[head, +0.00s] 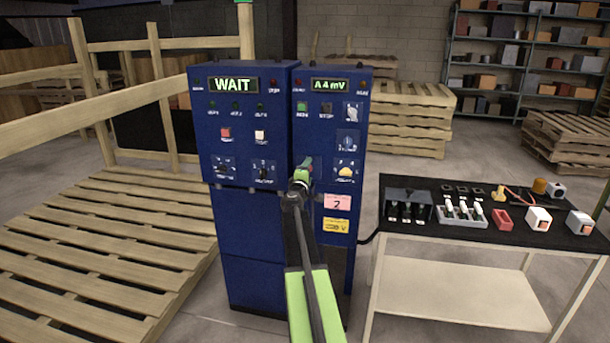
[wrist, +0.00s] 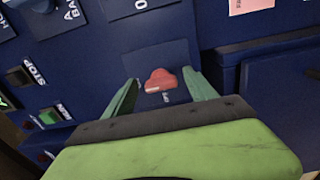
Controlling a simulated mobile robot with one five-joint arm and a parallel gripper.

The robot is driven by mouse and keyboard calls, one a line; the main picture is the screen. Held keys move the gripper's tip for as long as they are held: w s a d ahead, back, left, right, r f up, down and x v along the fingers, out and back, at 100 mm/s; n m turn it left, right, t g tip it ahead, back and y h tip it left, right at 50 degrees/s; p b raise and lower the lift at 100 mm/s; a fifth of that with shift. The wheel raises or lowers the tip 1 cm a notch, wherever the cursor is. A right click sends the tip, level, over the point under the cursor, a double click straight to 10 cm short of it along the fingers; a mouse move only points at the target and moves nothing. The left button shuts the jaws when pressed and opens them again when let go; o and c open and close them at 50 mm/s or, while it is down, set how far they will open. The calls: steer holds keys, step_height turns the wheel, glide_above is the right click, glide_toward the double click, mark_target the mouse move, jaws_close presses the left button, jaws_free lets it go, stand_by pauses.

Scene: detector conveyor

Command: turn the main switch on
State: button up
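The blue cabinet (head: 255,225) has two panels side by side. My gripper (head: 304,172) is at the lower left of the right panel. In the wrist view my gripper (wrist: 161,92) is open, with a green finger on each side of a red knob (wrist: 160,80), which I take for the main switch. Gaps show between the knob and both fingers. The knob sits on a dark plate with small lettering, which I cannot read. In the head view my gripper mostly hides this spot.
The left panel's display (head: 233,84) reads WAIT. The right panel has a yellow-based knob (head: 345,173), a pink label (head: 337,202) and green and dark buttons. A table (head: 480,240) with small parts stands at right. Wooden pallets (head: 95,235) lie at left.

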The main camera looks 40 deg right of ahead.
steer(key=shift+a, duration=0.1)
steer(key=v, duration=1.7)
steer(key=shift+a, duration=0.15)
